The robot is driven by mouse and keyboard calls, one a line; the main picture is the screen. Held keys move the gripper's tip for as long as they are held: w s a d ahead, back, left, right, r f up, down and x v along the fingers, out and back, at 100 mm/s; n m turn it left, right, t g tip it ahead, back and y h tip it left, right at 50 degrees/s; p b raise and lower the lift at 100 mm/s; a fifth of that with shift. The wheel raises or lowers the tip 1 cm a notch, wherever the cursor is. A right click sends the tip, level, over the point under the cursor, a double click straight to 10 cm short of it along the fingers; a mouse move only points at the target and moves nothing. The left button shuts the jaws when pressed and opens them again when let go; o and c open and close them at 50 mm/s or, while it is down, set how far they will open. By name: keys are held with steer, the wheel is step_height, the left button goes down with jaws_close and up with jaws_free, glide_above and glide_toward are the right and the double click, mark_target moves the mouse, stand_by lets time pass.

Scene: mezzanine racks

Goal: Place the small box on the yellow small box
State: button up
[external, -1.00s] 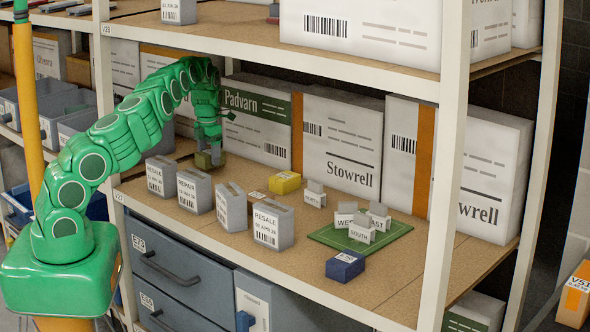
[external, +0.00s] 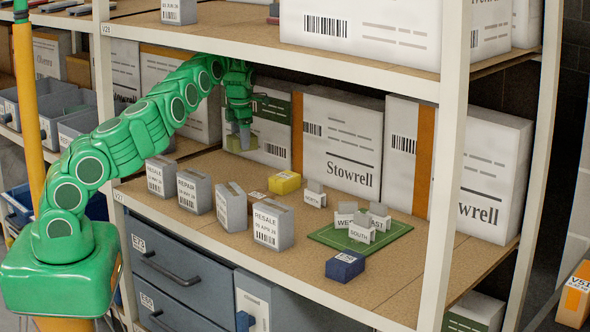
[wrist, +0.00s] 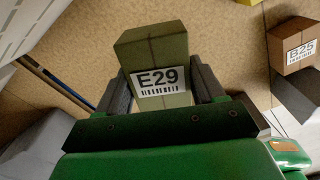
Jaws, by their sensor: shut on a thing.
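The small box is olive green with a white E29 label (wrist: 158,52). My gripper (wrist: 161,84) is shut on it, with one dark finger on each side. In the external view my gripper (external: 241,138) hangs above the shelf at the back, in front of the Padvarn carton, and partly hides the olive box. The yellow small box (external: 285,183) rests on the shelf to the right of and below my gripper, apart from it. Only a sliver of yellow shows at the top edge of the wrist view.
A green mat (external: 388,234) with small signs and a dark blue box (external: 345,266) are to the right. Large cartons (external: 341,140) line the back. A brown B25 box (wrist: 291,45) shows in the wrist view.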

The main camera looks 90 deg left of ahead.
mark_target(283, 176)
steer(key=w+d+m, duration=0.1)
steer(key=w+d, duration=0.2)
steer(key=w, duration=0.1)
steer(key=w+d+m, duration=0.2)
steer(key=w+d, duration=0.1)
steer(key=w, duration=0.1)
steer(key=w+d+m, duration=0.1)
steer(key=w+d, duration=0.2)
steer(key=w, duration=0.2)
steer(key=shift+d+f+m, duration=0.1)
steer(key=shift+d+m, duration=0.2)
steer(key=shift+d, duration=0.1)
steer(key=shift+f, duration=2.45)
steer(key=shift+f, duration=0.1)
steer(key=o, duration=1.1)
steer(key=shift+c, duration=0.2)
steer(key=shift+d+r, duration=0.1)
steer(key=shift+r, duration=2.7)
